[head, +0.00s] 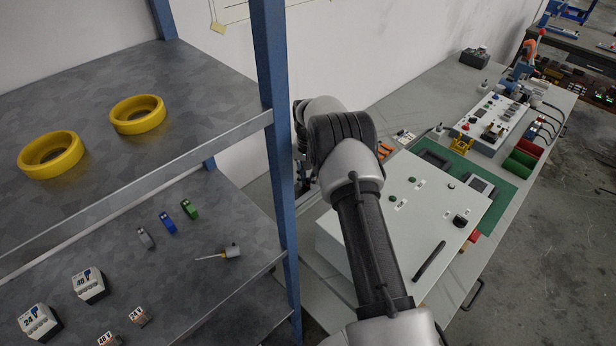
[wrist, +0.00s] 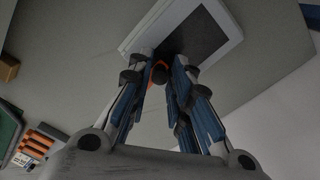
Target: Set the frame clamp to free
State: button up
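In the wrist view, the two blue-padded fingers of my gripper (wrist: 160,75) are apart. Between their tips is a small orange and black part (wrist: 158,72), which may be the clamp's handle; I cannot tell if the fingers touch it. Just beyond it is a white frame with a dark panel (wrist: 200,36), partly covered by the fingers. In the head view, my arm hides most of the gripper and the clamp area behind the shelf's blue post. I cannot read the clamp's setting.
A shelf's blue post (head: 276,150) stands close left of my arm. The shelf holds yellow rings (head: 137,114) and small blocks. Right of my arm is a light grey cabinet (head: 440,222) with knobs and a black handle. Orange pieces (wrist: 36,145) lie at lower left in the wrist view.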

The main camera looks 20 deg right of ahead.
grip_shut()
jog(key=n, duration=0.2)
jog(key=s+d+n, duration=0.1)
jog(key=n, duration=0.1)
jog(key=shift+s+n, duration=0.15)
jog(key=shift+n, duration=0.15)
jog(key=n, duration=0.1)
jog(key=d+n, duration=0.1)
jog(key=n, duration=0.1)
jog(key=shift+s+d+n, duration=0.15)
jog(key=shift+s+n, duration=0.15)
jog(key=shift+s, duration=0.1)
jog(key=n, duration=0.1)
jog(key=d+n, duration=0.1)
jog(key=n, duration=0.1)
jog(key=shift+s+d+n, duration=0.1)
jog(key=shift+d+n, duration=0.1)
jog(key=shift+n, duration=0.1)
jog(key=shift+d+n+b, duration=0.2)
jog(key=shift+d+n, duration=0.25)
jog(key=shift+n, duration=0.7)
jog(key=shift+d+n+b, duration=0.2)
jog(key=shift+d+n, duration=0.2)
jog(key=shift+n, duration=0.75)
jog(key=shift+o, duration=2.4)
grip_release()
